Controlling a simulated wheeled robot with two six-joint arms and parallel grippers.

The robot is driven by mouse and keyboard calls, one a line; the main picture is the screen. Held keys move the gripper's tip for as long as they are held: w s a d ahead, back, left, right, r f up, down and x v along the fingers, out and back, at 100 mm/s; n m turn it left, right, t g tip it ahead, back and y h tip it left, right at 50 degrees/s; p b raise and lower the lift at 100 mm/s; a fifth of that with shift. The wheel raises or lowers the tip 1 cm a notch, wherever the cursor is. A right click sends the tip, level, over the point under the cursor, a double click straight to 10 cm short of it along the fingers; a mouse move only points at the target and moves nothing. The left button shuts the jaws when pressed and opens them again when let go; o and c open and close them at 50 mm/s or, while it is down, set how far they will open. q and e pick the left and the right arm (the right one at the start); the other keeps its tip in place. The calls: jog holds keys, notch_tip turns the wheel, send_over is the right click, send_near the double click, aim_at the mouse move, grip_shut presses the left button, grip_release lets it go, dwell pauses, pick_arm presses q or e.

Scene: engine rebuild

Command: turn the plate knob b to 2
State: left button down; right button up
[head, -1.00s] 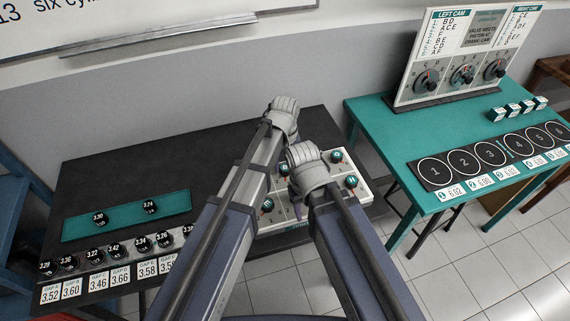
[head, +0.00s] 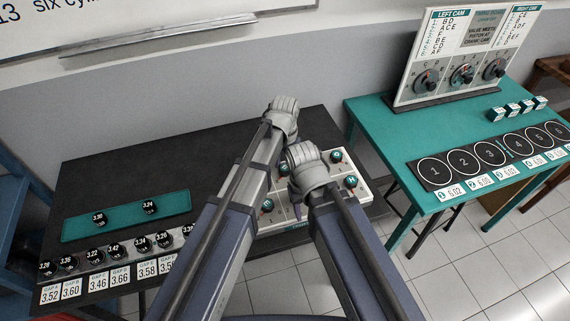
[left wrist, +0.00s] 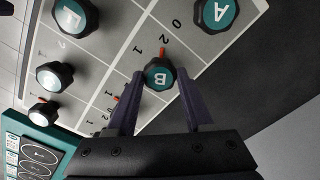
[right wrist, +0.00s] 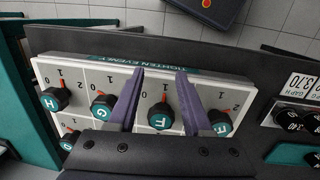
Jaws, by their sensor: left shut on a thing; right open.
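The plate knob B (left wrist: 159,74) is a dark knob with a teal cap, on the white plate (left wrist: 125,25) in the left wrist view. My left gripper (left wrist: 160,84) is shut on knob B, one finger on each side. In the head view my right gripper (head: 302,157) covers part of the plate.
Knob A (left wrist: 214,14) and knob E (left wrist: 75,16) are near the left gripper. Knob G (right wrist: 104,106) and knob H (right wrist: 55,98) stand beside the right one. A teal tray (head: 125,225) lies on the dark table (head: 120,180). A teal table (head: 390,120) stands at right.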

aim_at(285, 167)
dwell(0.4)
pick_arm(q)
jog(key=shift+c, duration=1.5)
grip_release()
jog(key=shift+r, duration=0.15)
notch_tip(285, 167, up, 8)
jog(key=p, duration=0.8)
jog(key=shift+f, duration=0.2)
jog(key=shift+f, duration=0.1)
